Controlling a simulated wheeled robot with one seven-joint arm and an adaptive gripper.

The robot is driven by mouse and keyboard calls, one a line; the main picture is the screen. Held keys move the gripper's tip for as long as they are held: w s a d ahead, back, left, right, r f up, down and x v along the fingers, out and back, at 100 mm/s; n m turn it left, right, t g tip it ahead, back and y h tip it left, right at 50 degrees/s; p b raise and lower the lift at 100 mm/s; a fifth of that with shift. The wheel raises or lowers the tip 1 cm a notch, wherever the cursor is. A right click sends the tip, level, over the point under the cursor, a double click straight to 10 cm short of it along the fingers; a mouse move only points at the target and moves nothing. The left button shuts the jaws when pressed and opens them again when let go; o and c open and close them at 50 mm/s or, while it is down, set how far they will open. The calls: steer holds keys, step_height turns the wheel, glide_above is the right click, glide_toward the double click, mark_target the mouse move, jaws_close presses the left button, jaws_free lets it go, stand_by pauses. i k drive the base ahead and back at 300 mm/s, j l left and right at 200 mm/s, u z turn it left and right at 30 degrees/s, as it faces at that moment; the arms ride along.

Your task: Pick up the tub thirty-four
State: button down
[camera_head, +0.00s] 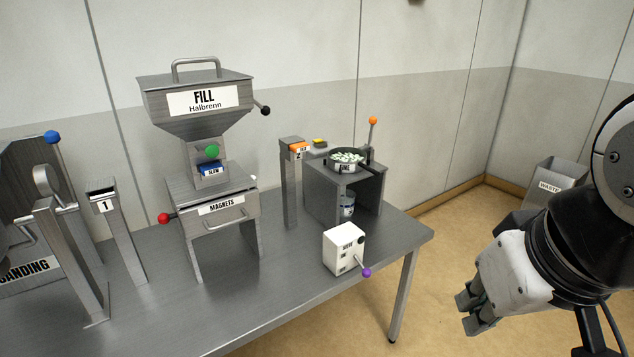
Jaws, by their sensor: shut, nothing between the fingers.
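My gripper (471,313) is at the lower right, beyond the bench's right edge. It is shut and empty, well apart from the tub.
The grey stand (328,196) bears a dark round pan of pale pieces (346,156). A white box with a purple-knobbed lever (344,248) stands in front. The FILL hopper (197,100) and MAGNETS unit (220,207) are left. A WASTE bin (557,181) stands behind my arm.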

mark_target(347, 195)
steer(key=u, duration=3.1)
steer(key=z, duration=2.9)
steer(key=i+l+z, duration=0.35)
steer(key=i+l, duration=0.65)
steer(key=i, duration=0.05)
